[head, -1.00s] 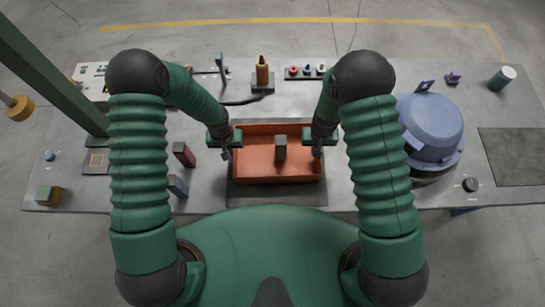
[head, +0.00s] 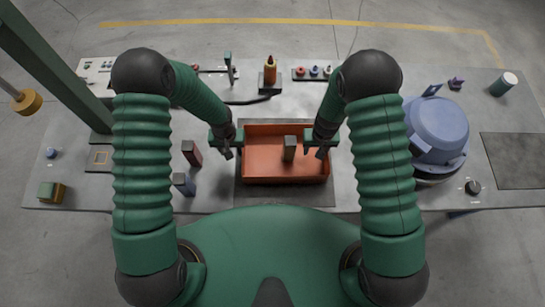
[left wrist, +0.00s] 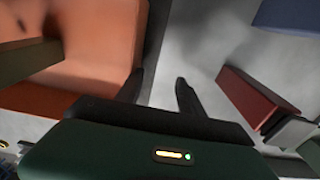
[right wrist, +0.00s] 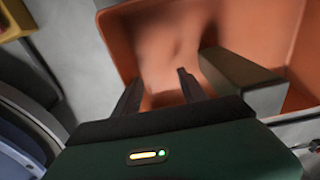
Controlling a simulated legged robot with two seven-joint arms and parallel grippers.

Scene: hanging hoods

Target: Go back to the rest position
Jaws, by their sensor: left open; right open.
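An orange bin (head: 262,178) stands on a dark mat in the middle of the table, with a dark olive block (head: 289,150) upright inside it. My left gripper (head: 226,151) is open and empty just outside the bin's left wall. In the left wrist view its fingers (left wrist: 160,92) are apart, with the bin on one side and a red block (left wrist: 252,98) on the other. My right gripper (head: 319,150) is open and empty at the bin's right side. In the right wrist view its fingers (right wrist: 157,90) are apart over the bin, beside the olive block (right wrist: 238,78).
A red block (head: 192,152) and a blue-grey block (head: 184,184) stand left of the bin. A blue round hood (head: 437,127) stands on the right. A green post (head: 50,75) rises at the left. An orange bottle-like object (head: 270,70) stands behind the bin.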

